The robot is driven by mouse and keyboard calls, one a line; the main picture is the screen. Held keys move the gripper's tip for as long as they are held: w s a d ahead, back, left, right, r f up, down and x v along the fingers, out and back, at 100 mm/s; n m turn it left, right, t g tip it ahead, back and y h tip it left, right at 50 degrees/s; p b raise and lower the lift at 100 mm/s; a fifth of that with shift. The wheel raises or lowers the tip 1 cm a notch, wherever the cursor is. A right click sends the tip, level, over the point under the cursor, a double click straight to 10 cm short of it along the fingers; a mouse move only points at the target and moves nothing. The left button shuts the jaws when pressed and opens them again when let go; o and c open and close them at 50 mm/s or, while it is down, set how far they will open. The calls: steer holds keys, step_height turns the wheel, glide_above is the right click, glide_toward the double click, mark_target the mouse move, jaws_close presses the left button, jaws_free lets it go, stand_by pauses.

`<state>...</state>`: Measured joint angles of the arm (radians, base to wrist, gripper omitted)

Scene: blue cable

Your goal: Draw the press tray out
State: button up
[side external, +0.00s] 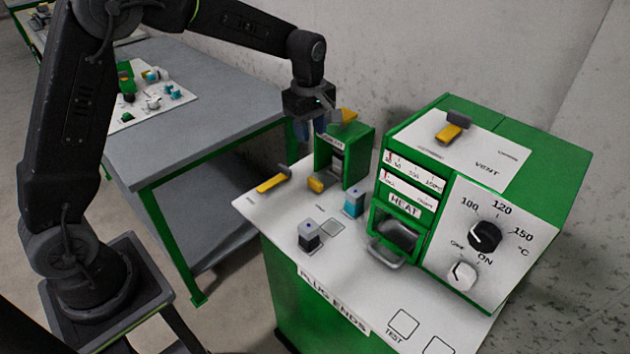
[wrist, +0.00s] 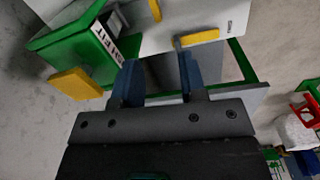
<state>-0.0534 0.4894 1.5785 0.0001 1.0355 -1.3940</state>
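The press (side external: 360,150) is a small green upright box with a lettered label on its top front edge. A yellow handle (side external: 316,184) sticks out low at its front, probably the tray's; the tray itself is hard to make out. A yellow lever (side external: 348,115) tops the press.
A yellow lever with grey end (side external: 272,182) lies left of the press. A grey-black plug (side external: 311,238) and a blue plug (side external: 353,203) stand on the white bench top. The green heater (side external: 480,200) is at right. A grey table (side external: 215,110) stands behind left.

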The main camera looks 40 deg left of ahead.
mark_target(315, 181)
steer(key=shift+n, duration=0.7)
steer(key=f, duration=0.5)
steer(key=w+f, duration=0.1)
steer(key=f, duration=1)
steer(key=shift+w+a+f, duration=0.15)
steer(key=shift+w+f, duration=0.1)
steer(key=shift+w, duration=0.05)
jaws_close()
